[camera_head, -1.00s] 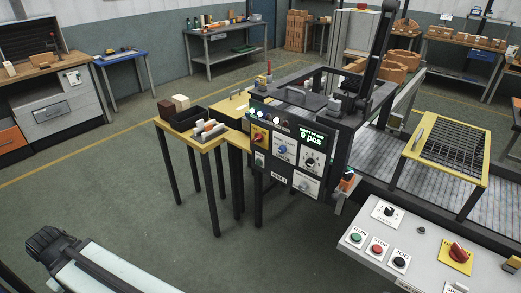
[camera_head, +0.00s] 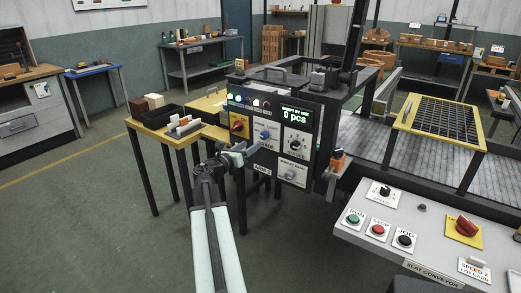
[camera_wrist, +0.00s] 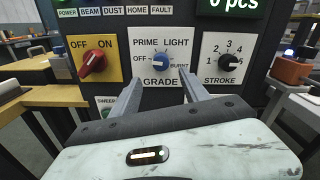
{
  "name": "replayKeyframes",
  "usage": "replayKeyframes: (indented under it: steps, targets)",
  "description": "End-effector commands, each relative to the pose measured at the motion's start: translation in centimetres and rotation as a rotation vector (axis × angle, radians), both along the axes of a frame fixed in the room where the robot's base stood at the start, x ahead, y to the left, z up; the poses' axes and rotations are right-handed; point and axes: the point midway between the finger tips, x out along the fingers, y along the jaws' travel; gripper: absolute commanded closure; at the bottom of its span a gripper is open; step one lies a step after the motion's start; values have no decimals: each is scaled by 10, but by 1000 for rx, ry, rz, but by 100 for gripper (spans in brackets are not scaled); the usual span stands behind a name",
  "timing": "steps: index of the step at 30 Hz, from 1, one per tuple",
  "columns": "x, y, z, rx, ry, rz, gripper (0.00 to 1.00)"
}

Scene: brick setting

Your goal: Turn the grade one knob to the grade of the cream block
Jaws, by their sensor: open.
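The blue grade knob (camera_wrist: 162,62) is on a white plate marked OFF, PRIME, LIGHT and BURNT. It also shows on the dark panel in the head view (camera_head: 265,135). Its exact pointer direction is too small to tell. My gripper (camera_wrist: 160,78) is open and empty, its two fingers pointing at the panel, one to each side of the knob; I cannot tell if they touch it. In the head view my gripper (camera_head: 241,152) is in front of the panel. The cream block (camera_head: 154,101) stands beside a brown block (camera_head: 139,108) on the yellow table.
A red OFF/ON switch (camera_wrist: 93,62) is left of the grade plate and a black stroke knob (camera_wrist: 228,60) is right of it. A black tray (camera_head: 162,118) is on the yellow table. The conveyor's button console (camera_head: 398,225) stands at the right.

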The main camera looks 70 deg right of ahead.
Motion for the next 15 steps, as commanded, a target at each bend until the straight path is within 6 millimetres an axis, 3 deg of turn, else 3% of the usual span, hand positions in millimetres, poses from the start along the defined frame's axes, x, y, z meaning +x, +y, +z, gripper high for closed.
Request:
replayKeyframes:
  steps: [8,15]
  targets:
    - [-5,-11,3,-5,36,-1,47]
    - [-15,-50,3,-4,33,-4,47]
